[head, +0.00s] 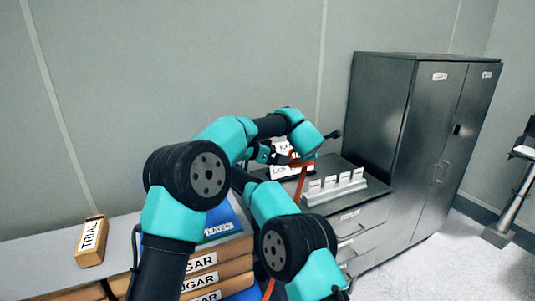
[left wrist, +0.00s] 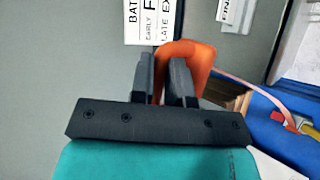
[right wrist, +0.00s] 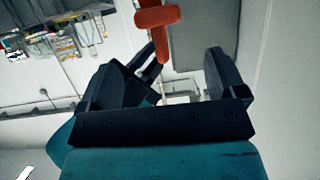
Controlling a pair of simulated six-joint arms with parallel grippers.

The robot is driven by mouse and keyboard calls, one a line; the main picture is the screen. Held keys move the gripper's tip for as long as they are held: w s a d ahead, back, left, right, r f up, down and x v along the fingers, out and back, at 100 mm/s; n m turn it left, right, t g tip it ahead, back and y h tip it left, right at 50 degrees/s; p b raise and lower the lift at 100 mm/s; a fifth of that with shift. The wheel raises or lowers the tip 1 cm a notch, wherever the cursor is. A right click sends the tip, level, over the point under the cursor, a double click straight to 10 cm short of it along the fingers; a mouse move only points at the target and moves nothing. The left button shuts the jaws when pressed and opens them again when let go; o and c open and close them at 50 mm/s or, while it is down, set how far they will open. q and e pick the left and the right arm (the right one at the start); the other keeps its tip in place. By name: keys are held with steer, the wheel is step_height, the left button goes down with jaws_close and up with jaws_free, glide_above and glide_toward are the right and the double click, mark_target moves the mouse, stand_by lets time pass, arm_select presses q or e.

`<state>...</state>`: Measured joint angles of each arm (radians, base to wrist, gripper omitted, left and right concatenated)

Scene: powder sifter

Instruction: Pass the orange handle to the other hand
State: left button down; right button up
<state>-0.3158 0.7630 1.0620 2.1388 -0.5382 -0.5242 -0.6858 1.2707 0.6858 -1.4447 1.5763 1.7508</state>
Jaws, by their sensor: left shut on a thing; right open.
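The orange handle (head: 301,163) is held up in the air near the middle of the head view, with a thin orange strip hanging below it. In the left wrist view the handle (left wrist: 196,53) is a rounded orange loop. My left gripper (left wrist: 162,70) is shut on it there. In the right wrist view the handle (right wrist: 157,18) is an upright orange bar with a crosspiece, beyond the fingertips. My right gripper (right wrist: 180,65) is open and empty, its fingers spread on either side below the handle and apart from it. The arms partly hide both grippers in the head view.
A stack of SUGAR boxes (head: 222,262) and a small TRIAL box (head: 91,242) are at the lower left. A labelled metal rack (head: 335,187) stands on drawers behind the grippers. A tall dark cabinet (head: 420,140) stands at the right.

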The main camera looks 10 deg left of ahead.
mark_target(294, 163)
steer(key=shift+x, duration=3.1)
steer(key=shift+c, duration=0.3)
steer(key=c, duration=0.9)
arm_select(q)
steer(key=c, duration=1.2)
jaws_free()
steer(key=shift+c, duration=0.2)
arm_select(e)
steer(key=c, duration=0.4)
arm_select(q)
steer(key=shift+o, duration=1.1)
steer(key=v, duration=1.2)
